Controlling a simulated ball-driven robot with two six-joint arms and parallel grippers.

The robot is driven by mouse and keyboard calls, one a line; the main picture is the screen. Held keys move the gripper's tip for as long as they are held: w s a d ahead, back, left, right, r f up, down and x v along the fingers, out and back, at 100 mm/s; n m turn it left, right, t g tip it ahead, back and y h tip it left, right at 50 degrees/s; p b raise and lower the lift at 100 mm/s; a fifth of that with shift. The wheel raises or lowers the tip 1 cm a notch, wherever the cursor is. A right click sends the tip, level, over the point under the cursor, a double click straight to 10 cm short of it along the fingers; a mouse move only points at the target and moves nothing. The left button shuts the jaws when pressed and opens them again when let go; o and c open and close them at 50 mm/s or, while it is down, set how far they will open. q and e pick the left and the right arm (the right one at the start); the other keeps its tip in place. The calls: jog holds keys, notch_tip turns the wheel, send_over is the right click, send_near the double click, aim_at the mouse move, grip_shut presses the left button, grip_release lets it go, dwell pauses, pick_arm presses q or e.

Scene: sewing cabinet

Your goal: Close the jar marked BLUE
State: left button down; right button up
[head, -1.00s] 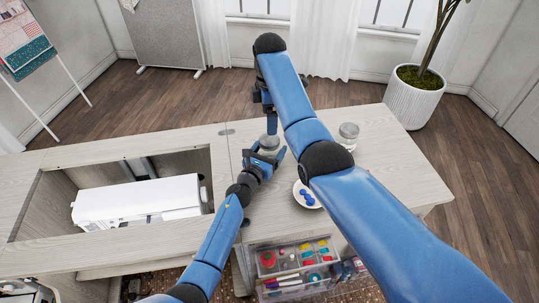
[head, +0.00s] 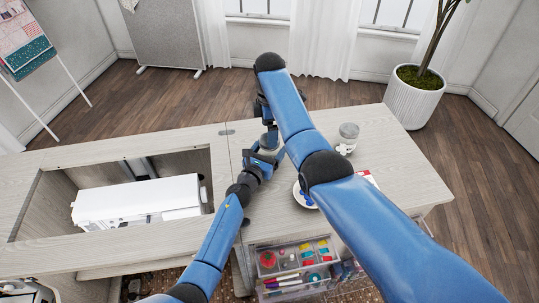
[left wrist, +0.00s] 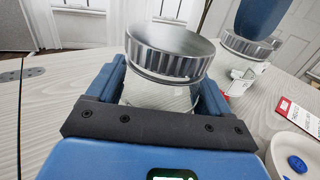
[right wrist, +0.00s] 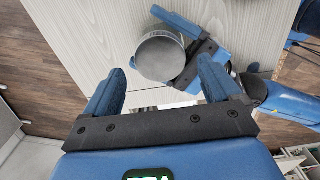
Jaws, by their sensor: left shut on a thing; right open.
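A glass jar with a ribbed metal lid (left wrist: 170,50) stands between the fingers of my left gripper (left wrist: 160,95), which is shut on the jar's glass body. The lid sits on top of this jar; I cannot tell how tightly. No label is readable on it. In the right wrist view the lid (right wrist: 160,57) shows from above. My right gripper (right wrist: 158,90) is open and empty, pointing toward the lid, apart from it. A second jar (head: 348,133) with a metal lid stands to the right; a label shows in the left wrist view (left wrist: 243,77), its word unreadable.
A white dish (left wrist: 290,155) with blue buttons (left wrist: 297,164) and a red-and-white card (left wrist: 298,115) lie on the tabletop near the right arm. A sewing machine (head: 140,198) sits in the cabinet opening at left. An open drawer (head: 295,270) of supplies is at the front.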

jog(key=shift+f, duration=1.55)
jog(key=c, duration=1.1)
jog(key=m, duration=1.3)
jog(key=shift+m, duration=0.4)
jog(key=m, duration=1.3)
jog(key=shift+m, duration=0.4)
jog(key=o, duration=1.2)
jog(key=shift+o, duration=0.2)
